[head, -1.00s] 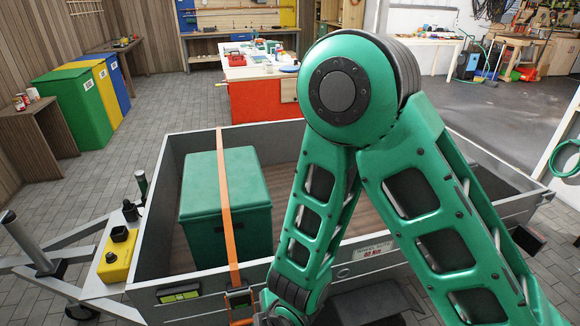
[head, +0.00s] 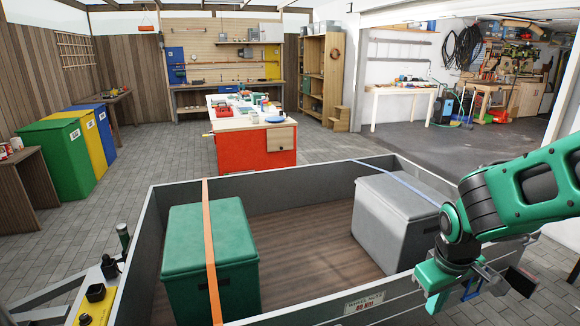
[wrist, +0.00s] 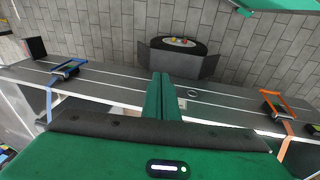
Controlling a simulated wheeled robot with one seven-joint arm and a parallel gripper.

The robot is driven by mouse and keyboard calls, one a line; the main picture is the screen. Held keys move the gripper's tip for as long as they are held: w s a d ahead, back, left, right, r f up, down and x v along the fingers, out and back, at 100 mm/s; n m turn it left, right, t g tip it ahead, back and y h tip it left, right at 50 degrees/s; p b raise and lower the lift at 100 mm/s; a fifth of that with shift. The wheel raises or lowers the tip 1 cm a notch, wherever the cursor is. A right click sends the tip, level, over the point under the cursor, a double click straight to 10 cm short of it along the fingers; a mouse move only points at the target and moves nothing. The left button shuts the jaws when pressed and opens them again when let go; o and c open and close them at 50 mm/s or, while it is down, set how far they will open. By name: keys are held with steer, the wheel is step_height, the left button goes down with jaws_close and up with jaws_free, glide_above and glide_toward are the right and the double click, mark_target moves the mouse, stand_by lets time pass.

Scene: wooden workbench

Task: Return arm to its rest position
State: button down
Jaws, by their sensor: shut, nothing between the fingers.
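My green arm (head: 520,190) is folded at the right side of the head view, in front of the trailer's near right corner. My gripper (wrist: 162,78) shows in the wrist view with its two green fingers together and nothing between them. It is apart from the boxes. In the head view the finger ends are hard to make out among the arm's end parts.
The grey trailer (head: 330,308) holds a green box (head: 205,245) under an orange strap and a grey box (head: 390,222) under a blue strap. Strap buckles (wrist: 65,70) and a wheel guard (wrist: 180,60) line its side.

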steer(key=s+d+r+m+g, duration=0.1)
steer(key=s+d+r+m, duration=0.3)
steer(key=s, duration=0.4)
steer(key=s+d+r+m+g+y, duration=0.1)
steer(key=s+d+r+m, duration=0.3)
steer(key=s, duration=0.5)
steer(key=shift+d+m+y, duration=0.3)
steer(key=shift+d+m, duration=0.2)
steer(key=shift+m, duration=0.4)
steer(key=shift+w+f, duration=0.25)
steer(key=shift+w, duration=0.4)
steer(key=shift+s+d, duration=0.1)
